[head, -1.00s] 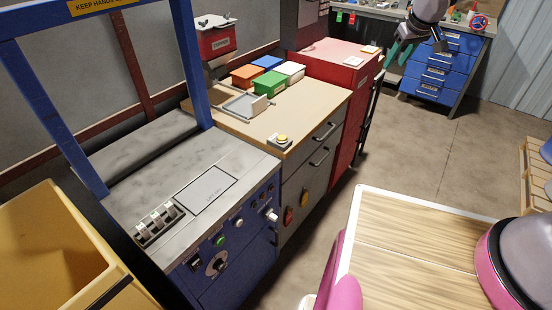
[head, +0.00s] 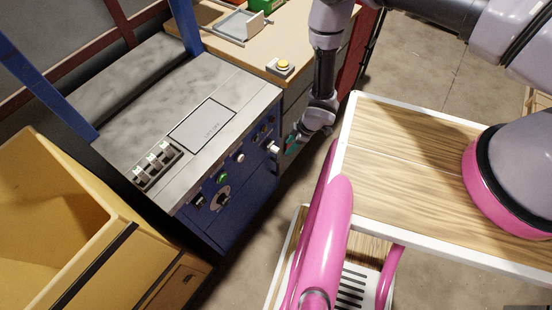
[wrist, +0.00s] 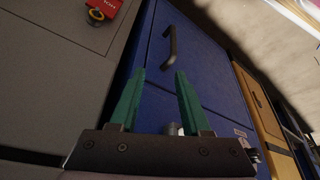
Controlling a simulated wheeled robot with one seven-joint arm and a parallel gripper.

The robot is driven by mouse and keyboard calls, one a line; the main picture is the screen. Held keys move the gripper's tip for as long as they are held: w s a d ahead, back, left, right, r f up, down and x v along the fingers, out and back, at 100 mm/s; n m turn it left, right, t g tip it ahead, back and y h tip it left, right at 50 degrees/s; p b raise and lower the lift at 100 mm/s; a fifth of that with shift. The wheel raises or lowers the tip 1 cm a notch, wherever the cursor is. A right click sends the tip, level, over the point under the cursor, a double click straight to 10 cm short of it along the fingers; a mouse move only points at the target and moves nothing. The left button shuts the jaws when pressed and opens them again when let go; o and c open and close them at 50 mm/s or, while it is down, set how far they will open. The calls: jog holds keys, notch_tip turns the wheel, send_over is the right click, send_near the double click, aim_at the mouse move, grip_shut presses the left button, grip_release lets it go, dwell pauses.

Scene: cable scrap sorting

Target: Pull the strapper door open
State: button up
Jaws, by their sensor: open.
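The strapper is a blue cabinet with a grey top (head: 150,90) at the left of the head view. Its front carries a green button, dark knobs and a white knob. In the wrist view the blue door (wrist: 210,65) appears shut, with a dark bar handle (wrist: 169,46) standing out from it. My gripper (head: 291,145) is at the right of the strapper's front in the head view. In the wrist view its teal fingers (wrist: 158,73) are open and empty, pointing toward the handle, which lies beyond the tips, apart from them.
A yellow bin (head: 40,165) stands left of the strapper. A wooden-topped bench (head: 310,12) with a yellow button box (head: 281,66) adjoins it behind. My wood-topped base is at right. Some floor (head: 245,255) shows free before the strapper.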

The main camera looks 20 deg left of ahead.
aim_at(278, 166)
jog(key=shift+n, duration=0.4)
jog(key=x, duration=0.4)
jog(key=s+d+x, duration=0.1)
jog(key=x, duration=0.3)
jog(key=s+x, duration=0.1)
jog(key=x, duration=0.4)
jog(key=shift+s+d+f, duration=0.15)
jog(key=shift+d+f, duration=0.05)
jog(key=shift+f, duration=0.1)
grip_shut()
jog(key=shift+a, duration=0.1)
dwell(0.3)
